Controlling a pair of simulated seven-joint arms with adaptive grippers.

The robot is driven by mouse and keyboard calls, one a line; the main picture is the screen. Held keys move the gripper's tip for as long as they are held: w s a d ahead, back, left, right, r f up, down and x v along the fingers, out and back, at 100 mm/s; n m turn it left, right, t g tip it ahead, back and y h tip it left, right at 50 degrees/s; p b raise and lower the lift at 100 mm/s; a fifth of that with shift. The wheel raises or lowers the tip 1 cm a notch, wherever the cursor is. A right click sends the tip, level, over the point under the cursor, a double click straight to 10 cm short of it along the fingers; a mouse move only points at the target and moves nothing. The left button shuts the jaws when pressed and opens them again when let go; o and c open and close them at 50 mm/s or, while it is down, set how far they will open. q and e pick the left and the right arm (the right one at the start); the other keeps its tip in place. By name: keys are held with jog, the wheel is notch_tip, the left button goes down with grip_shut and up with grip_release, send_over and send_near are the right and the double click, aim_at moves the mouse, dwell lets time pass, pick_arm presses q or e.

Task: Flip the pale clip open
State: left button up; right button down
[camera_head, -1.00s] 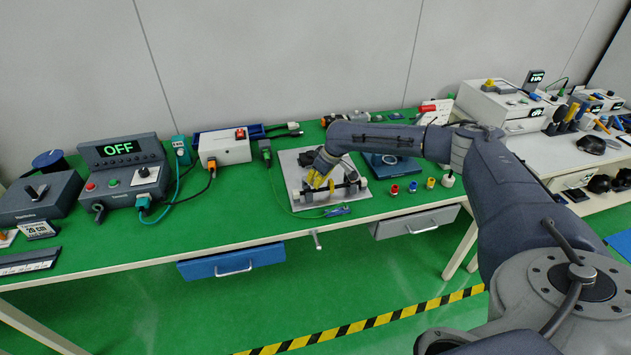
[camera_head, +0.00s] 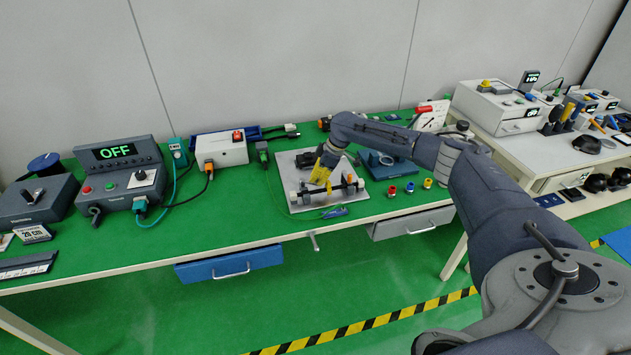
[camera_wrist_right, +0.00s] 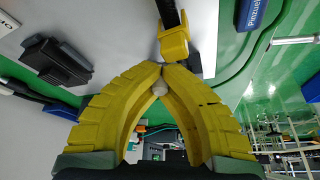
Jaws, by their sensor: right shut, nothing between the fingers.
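A black rod (camera_head: 338,189) lies across a grey plate (camera_head: 298,165) on the green bench in the head view, with pale pieces at its left end (camera_head: 293,198) and right end (camera_head: 360,184). I cannot tell which pale piece is the clip. My right gripper (camera_head: 325,184) is over the rod with its yellow fingers pointing down. In the right wrist view its fingertips (camera_wrist_right: 164,68) meet, shut and empty. A yellow piece (camera_wrist_right: 173,42) on the black rod sits just beyond the tips. A small pale knob (camera_wrist_right: 158,88) shows between the fingers. My left gripper is out of view.
A green cable and a blue-handled tool (camera_head: 334,212) lie near the plate's front edge. A blue-grey stand (camera_head: 385,168) and small coloured parts (camera_head: 409,187) are to the right. A white box (camera_head: 222,150) and an OFF-display console (camera_head: 118,153) stand left.

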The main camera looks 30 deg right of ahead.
jog(key=shift+w+d+r+n+g+y, duration=0.1)
jog(key=shift+w+n+g+y, duration=0.15)
jog(key=shift+n, duration=0.35)
jog(key=shift+w+d+r+n+g+y, duration=0.15)
jog(key=shift+w+n, duration=0.15)
jog(key=shift+n, duration=0.3)
jog(key=c, duration=2.2)
grip_release()
jog(key=shift+a, duration=0.1)
jog(key=c, duration=1.5)
grip_release()
jog(key=shift+c, duration=0.2)
jog(key=shift+o, duration=0.9)
jog(key=shift+f, duration=0.15)
jog(key=v, duration=1.2)
